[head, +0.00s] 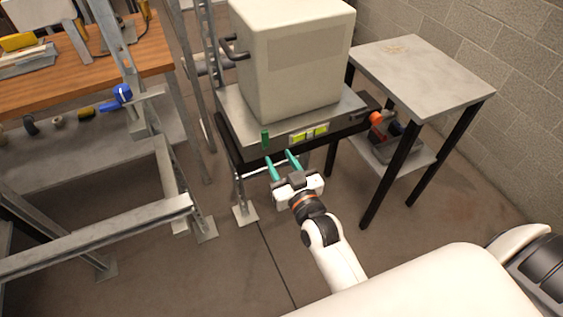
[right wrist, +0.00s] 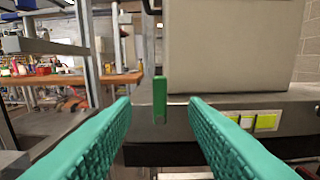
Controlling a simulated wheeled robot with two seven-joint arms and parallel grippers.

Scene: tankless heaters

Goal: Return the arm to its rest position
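My right gripper (head: 283,164) is in the middle of the head view, with its two green fingers spread apart and nothing between them. It points at the front of a grey metal stand (head: 233,128) that bears a large off-white box (head: 290,65). In the right wrist view both textured green fingers (right wrist: 160,125) are open. Beyond them is a small green upright piece (right wrist: 160,98) at the stand's front edge, apart from the fingers. My left gripper is not in view.
A small grey-topped table (head: 425,75) with black legs stands right of the stand, near a block wall. A wooden workbench (head: 135,60) and metal frame rails (head: 110,235) are on the left. An orange-red knob (head: 376,118) sits at the stand's right end. Bare floor lies below.

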